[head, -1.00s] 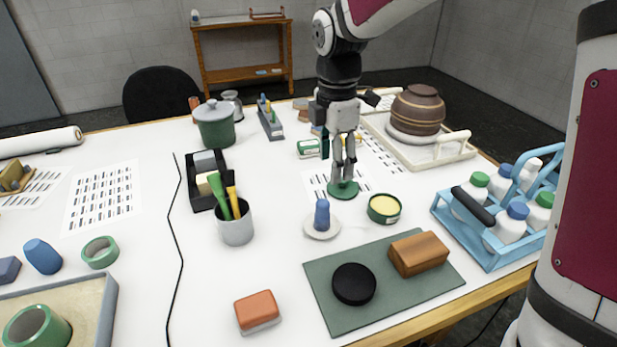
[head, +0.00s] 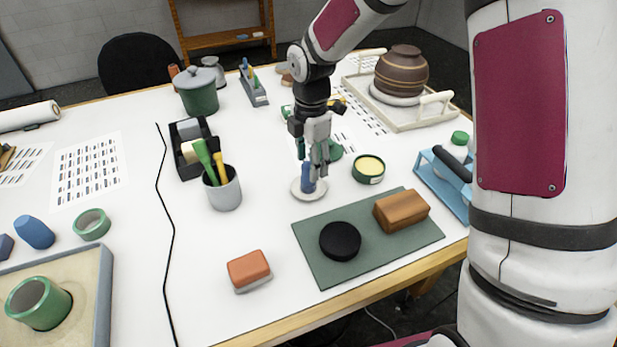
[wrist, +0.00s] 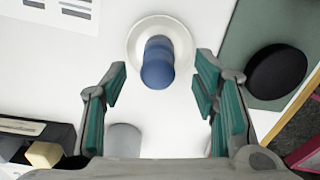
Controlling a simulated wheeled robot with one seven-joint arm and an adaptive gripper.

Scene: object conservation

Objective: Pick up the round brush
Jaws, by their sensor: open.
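My gripper (head: 318,170) is open over a white saucer (head: 307,193). A blue rounded peg-like thing (head: 307,180) stands on that saucer, partly hidden behind the fingers in the head view. In the wrist view the blue thing (wrist: 157,62) shows between and just beyond the open fingertips (wrist: 160,70); I see no contact. A round black thing (head: 340,240) lies on the dark green mat (head: 320,270); it also shows at the right of the wrist view (wrist: 276,71). I cannot tell for sure which thing is the round brush.
A brown block (head: 402,209) lies on the mat. A round tin (head: 368,169) stands right of the saucer, a cup of tools (head: 224,193) to its left. A blue bottle carrier (head: 440,190) is partly hidden by my arm. White table is clear between saucer and orange block (head: 249,269).

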